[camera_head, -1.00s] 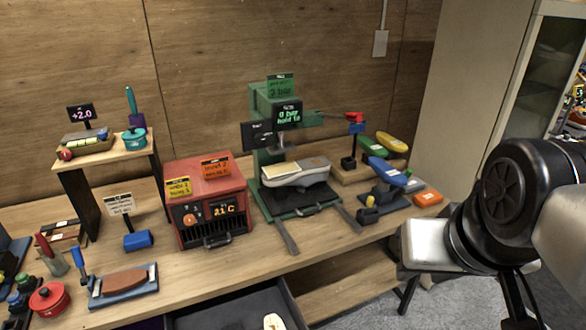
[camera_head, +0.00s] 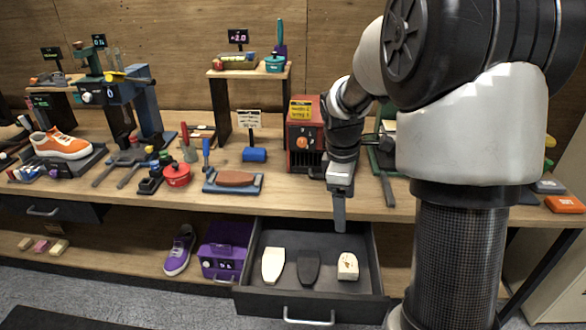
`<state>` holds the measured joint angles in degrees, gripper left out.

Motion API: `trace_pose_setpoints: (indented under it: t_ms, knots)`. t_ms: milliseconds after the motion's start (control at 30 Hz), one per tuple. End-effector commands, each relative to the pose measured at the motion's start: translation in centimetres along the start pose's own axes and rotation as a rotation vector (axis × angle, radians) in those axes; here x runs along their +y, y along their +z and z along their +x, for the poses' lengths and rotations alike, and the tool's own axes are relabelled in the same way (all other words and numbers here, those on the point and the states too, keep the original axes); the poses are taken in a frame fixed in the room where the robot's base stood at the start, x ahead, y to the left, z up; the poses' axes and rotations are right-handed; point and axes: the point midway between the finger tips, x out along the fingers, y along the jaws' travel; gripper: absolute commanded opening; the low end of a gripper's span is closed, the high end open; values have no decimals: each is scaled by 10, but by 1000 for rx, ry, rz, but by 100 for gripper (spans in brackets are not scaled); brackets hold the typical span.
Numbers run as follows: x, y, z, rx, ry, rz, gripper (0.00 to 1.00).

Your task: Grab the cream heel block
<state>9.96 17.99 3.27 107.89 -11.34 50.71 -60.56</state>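An open dark drawer (camera_head: 310,301) under the bench holds three pieces lying in a row. At the right is a short, thick cream block (camera_head: 347,266) with dark marks on it, which looks like the heel block. At the left is a longer, flat, tapered cream piece (camera_head: 272,265). A dark tapered piece (camera_head: 308,267) lies between them. My gripper (camera_head: 340,228) points down over the drawer's back right part, above and behind the cream block, apart from it. Its fingers show edge-on, so their opening is unclear. Nothing is seen in it.
The bench's front edge (camera_head: 200,195) runs just behind the drawer. A red heater box (camera_head: 305,150) stands close to my arm. A purple case (camera_head: 222,250) and a purple sneaker (camera_head: 180,250) are left of the drawer.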

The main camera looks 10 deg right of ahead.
Motion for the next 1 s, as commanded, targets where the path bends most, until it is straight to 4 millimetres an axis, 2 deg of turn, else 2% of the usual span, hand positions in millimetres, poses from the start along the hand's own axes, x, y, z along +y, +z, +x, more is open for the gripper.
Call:
trace_pose_setpoints:
  t_ms: [33,100,200,367,800,1000]
  knots:
    - [7,-2,35,-14,-28,-56,78]
    - [14,-2,62,-26,-51,-131,78]
    - [20,-2,87,-34,-75,-202,78]
    - [22,-2,111,-38,-88,-242,78]
    - [14,3,201,-39,-89,-241,78]
    - [13,4,218,-38,-87,-240,78]
